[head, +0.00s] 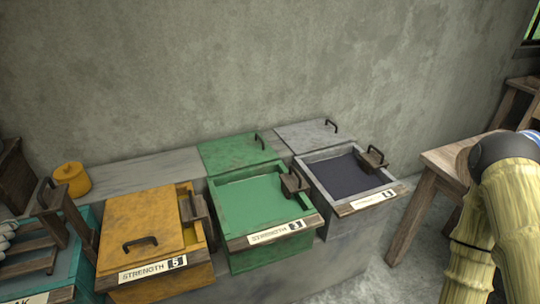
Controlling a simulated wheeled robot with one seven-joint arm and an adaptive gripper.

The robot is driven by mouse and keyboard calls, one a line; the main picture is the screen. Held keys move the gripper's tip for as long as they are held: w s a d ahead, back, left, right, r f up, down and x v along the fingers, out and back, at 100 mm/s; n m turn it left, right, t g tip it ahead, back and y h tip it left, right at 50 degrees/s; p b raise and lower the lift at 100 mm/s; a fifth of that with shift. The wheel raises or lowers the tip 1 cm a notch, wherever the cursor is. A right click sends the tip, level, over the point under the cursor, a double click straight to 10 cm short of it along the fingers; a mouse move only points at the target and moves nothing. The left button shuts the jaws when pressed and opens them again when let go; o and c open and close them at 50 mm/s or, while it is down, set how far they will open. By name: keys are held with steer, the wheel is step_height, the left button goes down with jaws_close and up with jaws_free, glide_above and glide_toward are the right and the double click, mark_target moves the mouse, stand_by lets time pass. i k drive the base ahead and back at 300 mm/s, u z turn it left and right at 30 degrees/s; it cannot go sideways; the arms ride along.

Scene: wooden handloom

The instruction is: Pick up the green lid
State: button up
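The green lid (235,151) is a flat square panel in the head view. It lies behind the open green vat (272,252). A dark curved handle (260,140) stands on the lid near its right edge. The vat holds green liquid, and its front carries a "STRENGTH" label. My gripper is out of view; only my arm links show at the right edge, well to the right of the lid.
An orange vat (163,288) with a partly covering orange lid (138,228) stands left. A dark-liquid vat (352,220) and grey lid (306,136) are right of the green ones. A wooden table (445,162) stands right, with floor between. The wall (250,60) rises behind.

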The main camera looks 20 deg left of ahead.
mark_target(226, 154)
steer(key=u, duration=2.5)
steer(key=k, duration=0.85)
steer(key=z, duration=0.95)
steer(key=i, duration=0.5)
steer(key=z, duration=0.05)
